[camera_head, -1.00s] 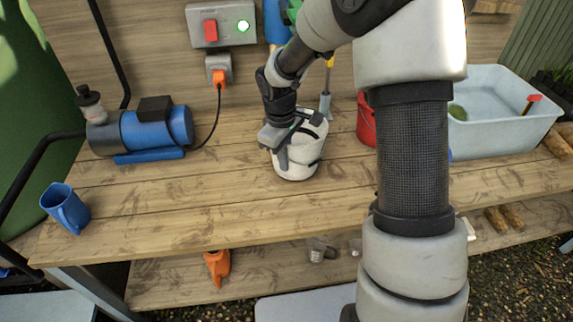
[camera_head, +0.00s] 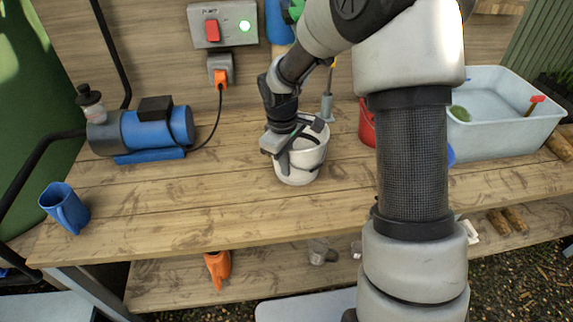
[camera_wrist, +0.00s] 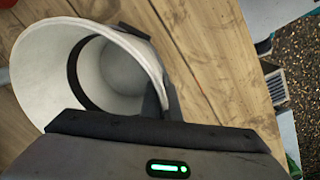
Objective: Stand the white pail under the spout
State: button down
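The white pail (camera_head: 312,160) stands upright, as far as I can tell on the wooden bench (camera_head: 180,205), towards the back middle. It also shows large in the wrist view (camera_wrist: 45,60), mouth open to the camera, with a dark band inside. My gripper (camera_head: 297,145) is at the pail's rim, with one dark finger in front of its left side and another dark part near the back rim. In the wrist view a dark finger lies against the pail's right side. Its grip is unclear. The spout is not clearly visible; a green part (camera_head: 293,10) shows beside a blue pipe (camera_head: 278,25).
A blue pump (camera_head: 155,128) and blue jug (camera_head: 66,207) stand left. A red container (camera_head: 366,125), partly hidden by my arm, and a pale basin (camera_head: 505,135) are right. A tool with a grey base (camera_head: 326,105) stands behind the pail. The front bench is clear.

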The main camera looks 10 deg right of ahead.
jog(key=c, duration=1.9)
grip_release()
jog(key=shift+c, duration=0.2)
jog(key=shift+f, duration=0.1)
jog(key=r, duration=0.2)
jog(key=r+p, duration=0.1)
jog(key=r, duration=0.4)
jog(key=shift+s+a+r, duration=0.25)
jog(key=shift+s+r, duration=0.05)
